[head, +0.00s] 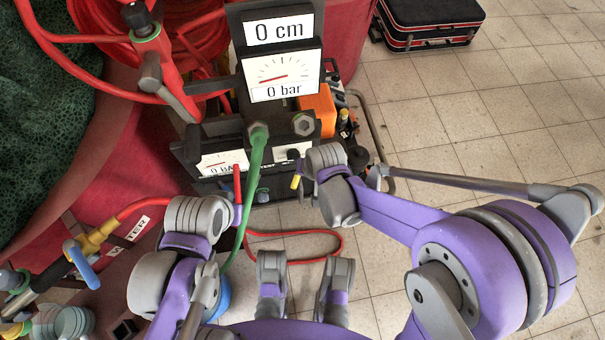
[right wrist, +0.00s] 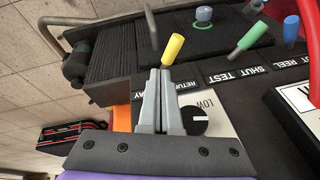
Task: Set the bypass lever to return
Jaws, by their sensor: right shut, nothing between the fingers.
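The yellow-tipped lever (right wrist: 173,50) stands on the dark panel in the right wrist view, just beyond my right fingertips. Its yellow grip leans up and to the right. The RETURN label (right wrist: 172,87) and a label ending in AY lie at its foot, partly covered by my fingers. The lever's base is hidden too. My right gripper (right wrist: 160,72) is shut and empty, its tips at the lower end of the yellow grip; I cannot tell if they touch. In the head view the yellow grip (head: 296,182) shows small. My left gripper's fingers are not clearly visible at the left arm's end.
Green (right wrist: 254,35) and blue (right wrist: 291,28) levers with SHUT labels stand to the right. A black LOW knob (right wrist: 194,121) is beside my fingers. A gauge (head: 283,76) reads 0 bar. A red hose loop (head: 320,255) lies on the floor.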

